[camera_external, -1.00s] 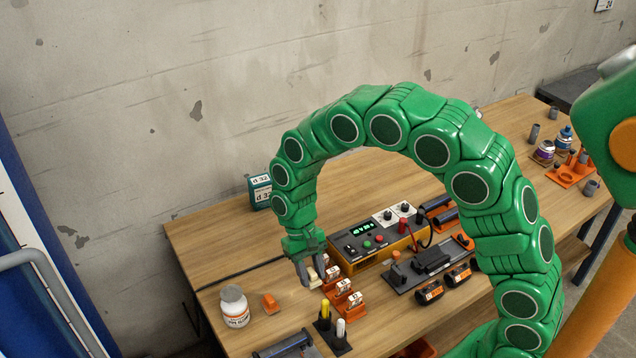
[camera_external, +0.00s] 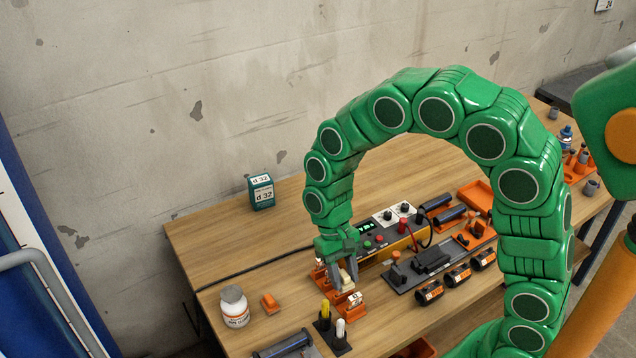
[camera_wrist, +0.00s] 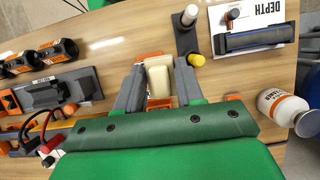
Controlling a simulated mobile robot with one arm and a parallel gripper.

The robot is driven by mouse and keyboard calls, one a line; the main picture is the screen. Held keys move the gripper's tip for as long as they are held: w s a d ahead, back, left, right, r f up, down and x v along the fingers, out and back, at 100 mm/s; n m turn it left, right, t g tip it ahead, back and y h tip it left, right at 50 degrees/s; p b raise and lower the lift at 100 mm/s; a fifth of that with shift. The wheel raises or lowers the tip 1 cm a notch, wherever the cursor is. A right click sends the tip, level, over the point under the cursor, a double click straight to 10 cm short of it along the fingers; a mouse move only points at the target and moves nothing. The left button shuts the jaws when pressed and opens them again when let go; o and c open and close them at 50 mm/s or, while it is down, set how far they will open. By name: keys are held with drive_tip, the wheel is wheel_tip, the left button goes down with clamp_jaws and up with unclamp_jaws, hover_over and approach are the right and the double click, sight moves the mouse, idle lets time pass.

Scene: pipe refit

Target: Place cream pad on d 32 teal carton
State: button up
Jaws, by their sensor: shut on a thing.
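The cream pad (camera_wrist: 158,82) is between the two grey fingers of my gripper (camera_wrist: 158,92) in the wrist view. In the external view my gripper (camera_external: 344,282) is shut on the pad (camera_external: 346,277), above the row of small orange holders near the front of the table. The teal carton marked d 32 (camera_external: 262,194) stands upright at the back left of the table, well apart from my gripper. Its top, with a white label, looks bare. The carton is not in the wrist view.
A control box with knobs (camera_external: 380,238) is right of my gripper. Yellow and white markers (camera_external: 333,325) stand in front. The table between carton and holders is mostly clear, crossed by a black cable.

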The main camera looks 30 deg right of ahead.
drive_tip(key=w+r+m+t+y, duration=0.2)
drive_tip(key=w+r+m, duration=0.2)
drive_tip(key=w+m, duration=0.65)
drive_tip(key=w+r+m+t+y, duration=0.25)
drive_tip(key=w+m, duration=0.25)
drive_tip(key=w, duration=1.1)
drive_tip(key=w+d+r+m+t, duration=0.2)
drive_tip(key=w+d+r+m, duration=0.25)
drive_tip(key=w+m, duration=0.35)
drive_tip(key=n, duration=0.1)
hover_over(256, 180)
drive_tip(key=d, duration=0.1)
drive_tip(key=shift+s+d+f, duration=0.1)
drive_tip(key=shift+s+f, duration=0.05)
drive_tip(key=shift+f, duration=1.55)
drive_tip(key=shift+s+d+f, duration=0.1)
drive_tip(key=shift+s+f, duration=0.05)
drive_tip(key=shift+f, duration=1.55)
drive_tip(key=shift+s+f, duration=0.15)
drive_tip(key=shift+f, duration=1.55)
drive_tip(key=shift+w+f+n+h, duration=0.15)
drive_tip(key=shift+f+n+h, duration=0.05)
drive_tip(key=shift+n+h, duration=0.05)
drive_tip(key=shift+w+f, duration=0.1)
drive_tip(key=shift+f, duration=0.05)
drive_tip(key=shift+a+f, duration=0.1)
drive_tip(key=shift+f, duration=1.35)
drive_tip(key=shift+f, duration=0.15)
